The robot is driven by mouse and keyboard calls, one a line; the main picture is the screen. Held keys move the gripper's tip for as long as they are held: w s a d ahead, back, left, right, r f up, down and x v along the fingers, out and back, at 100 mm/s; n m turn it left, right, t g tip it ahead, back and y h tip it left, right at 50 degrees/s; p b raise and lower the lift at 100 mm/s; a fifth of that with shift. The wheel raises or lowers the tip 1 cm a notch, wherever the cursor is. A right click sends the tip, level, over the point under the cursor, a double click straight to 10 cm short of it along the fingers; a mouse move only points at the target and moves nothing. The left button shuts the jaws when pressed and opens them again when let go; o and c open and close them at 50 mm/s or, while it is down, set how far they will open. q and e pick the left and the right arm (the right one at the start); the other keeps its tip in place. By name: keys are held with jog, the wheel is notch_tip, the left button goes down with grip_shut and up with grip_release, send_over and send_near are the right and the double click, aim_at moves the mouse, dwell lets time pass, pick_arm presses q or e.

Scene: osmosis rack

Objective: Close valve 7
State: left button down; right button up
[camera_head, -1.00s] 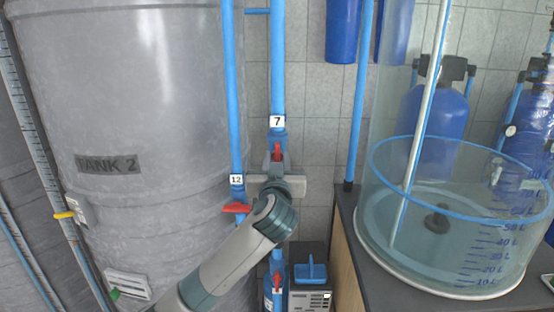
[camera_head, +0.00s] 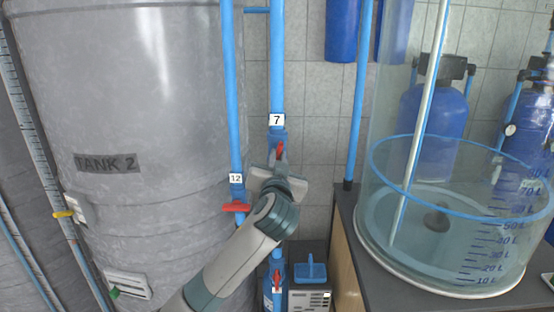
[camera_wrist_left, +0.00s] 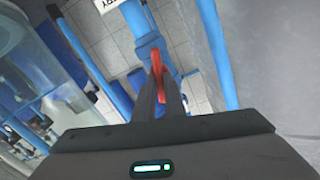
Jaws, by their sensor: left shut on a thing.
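Valve 7 is on the blue vertical pipe below the "7" label (camera_head: 277,120) in the head view. Its red handle (camera_head: 281,150) points mostly up along the pipe, tilted slightly right. My left gripper (camera_head: 277,163) reaches it from below and is shut on the handle. In the left wrist view the red handle (camera_wrist_left: 159,63) sticks out between the two dark fingers of the left gripper (camera_wrist_left: 162,85). The gripper and wrist hide the valve's lower part. My right gripper does not show.
Valve 12's red handle (camera_head: 237,208) lies crosswise on the pipe just left of my wrist. Another red-handled valve (camera_head: 277,281) is lower down. Tank 2 (camera_head: 140,100) fills the left side. A clear graduated tank (camera_head: 460,240) stands on the counter at right.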

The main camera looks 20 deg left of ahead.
pick_arm(q)
jog(key=m, duration=0.3)
jog(key=shift+d+f+m, duration=0.1)
jog(key=shift+d+m, duration=0.05)
jog(key=shift+m, duration=0.25)
jog(key=shift+w+d+f+m, duration=0.1)
jog(key=shift+f+m, duration=0.05)
jog(key=shift+m, duration=1.65)
jog(key=shift+s+f+m, duration=0.1)
jog(key=shift+m, duration=1.7)
jog(key=shift+w+d+f+m, duration=0.1)
jog(key=shift+f+m, duration=0.05)
jog(key=shift+m, duration=1.65)
jog(key=c, duration=1.8)
grip_release()
